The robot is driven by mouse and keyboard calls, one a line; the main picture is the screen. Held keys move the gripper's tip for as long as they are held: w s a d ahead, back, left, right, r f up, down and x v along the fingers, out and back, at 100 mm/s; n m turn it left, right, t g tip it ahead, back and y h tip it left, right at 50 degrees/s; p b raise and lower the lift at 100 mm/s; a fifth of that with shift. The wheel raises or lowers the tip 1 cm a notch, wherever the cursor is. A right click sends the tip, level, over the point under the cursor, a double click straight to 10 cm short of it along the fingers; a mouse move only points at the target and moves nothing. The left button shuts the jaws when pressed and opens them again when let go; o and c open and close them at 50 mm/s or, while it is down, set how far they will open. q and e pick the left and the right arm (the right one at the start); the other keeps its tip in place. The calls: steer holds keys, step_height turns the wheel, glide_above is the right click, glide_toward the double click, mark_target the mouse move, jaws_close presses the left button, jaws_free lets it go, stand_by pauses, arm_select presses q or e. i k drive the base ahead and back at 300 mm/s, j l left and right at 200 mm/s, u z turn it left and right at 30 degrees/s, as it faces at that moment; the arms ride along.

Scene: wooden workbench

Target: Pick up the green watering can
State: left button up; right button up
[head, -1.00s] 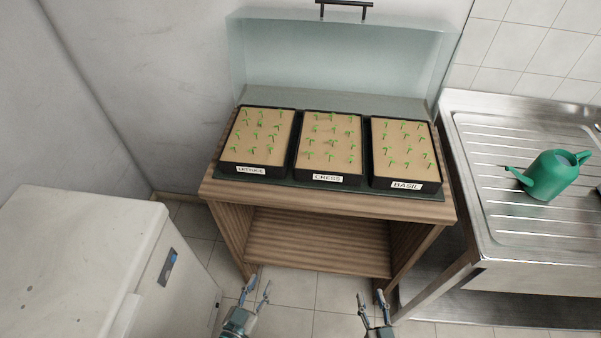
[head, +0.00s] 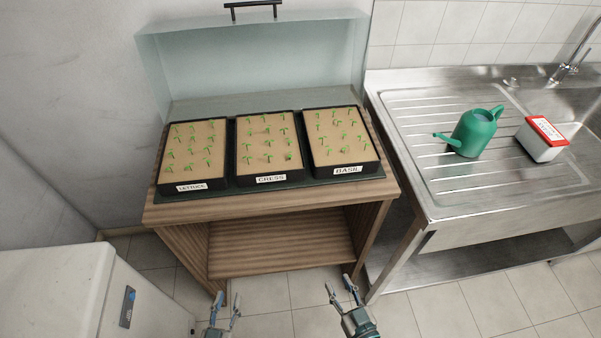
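The green watering can (head: 474,133) stands upright on the ribbed steel drainboard (head: 420,180) at the right. Its spout points left and its handle is at the upper right. My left gripper (head: 224,300) is low in the picture, in front of the wooden bench, with its fingers apart and nothing between them. My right gripper (head: 341,287) is also low, near the bench's right front leg, with its fingers apart and empty. Both grippers are well away from the can.
A white box with a red lid (head: 541,139) stands right of the can, beside the sink basin and tap (head: 566,67). The wooden bench (head: 270,212) holds seedling trays labelled lettuce, cress and basil under a raised clear cover (head: 260,60). A white cabinet (head: 60,290) is at lower left.

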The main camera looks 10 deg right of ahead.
mark_target(476, 126)
steer(key=z, duration=1.35)
